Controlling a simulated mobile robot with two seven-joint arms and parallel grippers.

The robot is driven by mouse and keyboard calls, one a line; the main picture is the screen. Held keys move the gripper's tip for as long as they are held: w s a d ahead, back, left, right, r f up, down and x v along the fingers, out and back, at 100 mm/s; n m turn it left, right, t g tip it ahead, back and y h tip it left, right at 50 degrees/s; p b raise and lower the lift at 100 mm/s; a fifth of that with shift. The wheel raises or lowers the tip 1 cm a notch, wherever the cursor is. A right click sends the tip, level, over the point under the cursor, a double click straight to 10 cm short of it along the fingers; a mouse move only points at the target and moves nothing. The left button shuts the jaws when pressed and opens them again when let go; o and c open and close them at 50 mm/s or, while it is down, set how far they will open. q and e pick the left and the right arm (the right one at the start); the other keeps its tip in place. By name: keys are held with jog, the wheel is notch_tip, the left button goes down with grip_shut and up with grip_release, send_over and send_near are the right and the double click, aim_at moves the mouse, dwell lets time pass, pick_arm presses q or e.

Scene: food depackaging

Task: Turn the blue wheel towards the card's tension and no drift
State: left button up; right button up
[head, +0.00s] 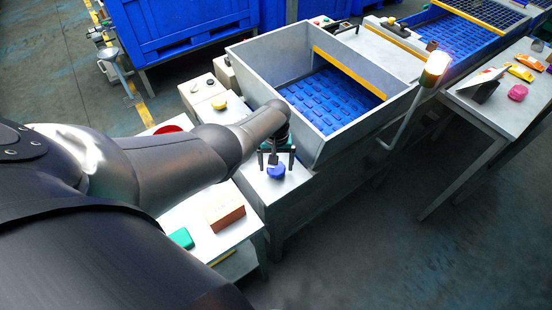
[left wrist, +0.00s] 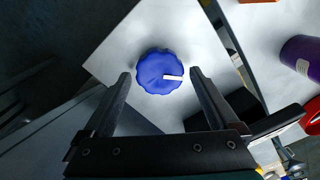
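The blue wheel (head: 276,172) is a round knob with a scalloped edge on a light grey box top beside the hopper. In the left wrist view the blue wheel (left wrist: 158,70) carries a white pointer mark directed to the right. My left gripper (head: 277,155) is over the wheel, pointing down. In the left wrist view the left gripper (left wrist: 160,74) has its fingers apart, one on each side of the wheel, with nothing held. I cannot tell whether they touch it. The card is not identifiable. My right gripper is not in view.
A grey hopper (head: 262,52) with a blue perforated floor stands just behind the wheel. The floor between is clear.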

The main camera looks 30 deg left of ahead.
aim_at(276, 167)
pick_arm(q)
jog(key=shift+o, duration=0.2)
jog(key=shift+r, duration=0.1)
notch_tip(276, 167, up, 7)
jog(key=p, duration=0.5)
jog(key=shift+r, duration=0.1)
notch_tip(276, 167, up, 8)
dwell(0.6)
